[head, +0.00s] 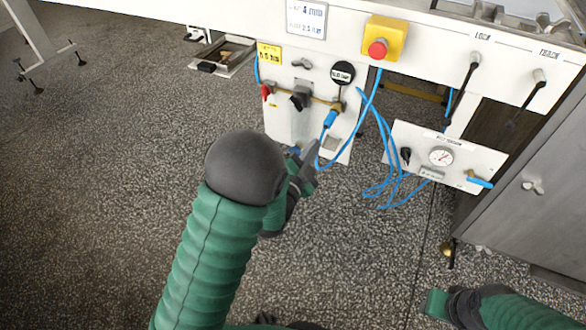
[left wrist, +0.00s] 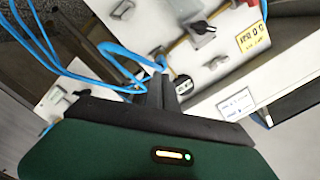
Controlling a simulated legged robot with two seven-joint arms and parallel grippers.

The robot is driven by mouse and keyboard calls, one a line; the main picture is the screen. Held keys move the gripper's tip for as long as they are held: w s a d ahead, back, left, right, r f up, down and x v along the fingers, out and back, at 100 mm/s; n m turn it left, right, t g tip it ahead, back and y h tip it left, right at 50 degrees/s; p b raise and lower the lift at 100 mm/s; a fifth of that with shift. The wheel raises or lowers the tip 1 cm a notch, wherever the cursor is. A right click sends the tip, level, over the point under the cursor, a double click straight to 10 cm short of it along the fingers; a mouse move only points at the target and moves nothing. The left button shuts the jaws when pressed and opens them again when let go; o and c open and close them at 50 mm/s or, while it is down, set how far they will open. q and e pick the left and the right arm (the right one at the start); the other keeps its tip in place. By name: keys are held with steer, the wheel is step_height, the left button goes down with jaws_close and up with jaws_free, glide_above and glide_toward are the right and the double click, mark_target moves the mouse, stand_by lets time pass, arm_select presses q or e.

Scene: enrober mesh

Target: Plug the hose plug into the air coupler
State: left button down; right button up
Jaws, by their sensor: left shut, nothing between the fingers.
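A white panel (head: 283,126) hangs below the long white bench beam and carries a brass air line. A blue plug body (head: 331,118) with a blue hose sits at the right end of that line, by the coupler (head: 337,105). I cannot tell whether it is seated in the coupler. My left gripper (head: 308,160) is shut and empty, just below the plug, in front of the panel's lower part. In the left wrist view its fingers (left wrist: 158,92) are together, with the blue hose (left wrist: 125,52) passing close by their tips.
A yellow box with a red button (head: 377,49) is above right. A gauge panel (head: 460,160) and loose blue hoses (head: 375,185) are to the right. A grey cabinet (head: 530,215) stands far right. The speckled floor (head: 110,180) is clear at left. Only part of my right arm shows at bottom right.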

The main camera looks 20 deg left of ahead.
mark_target(326, 126)
arm_select(q)
steer(key=shift+w+d, duration=0.15)
steer(key=shift+w, duration=2.85)
steer(key=shift+w, duration=0.2)
steer(key=shift+w+r, duration=0.15)
steer(key=shift+r, duration=0.05)
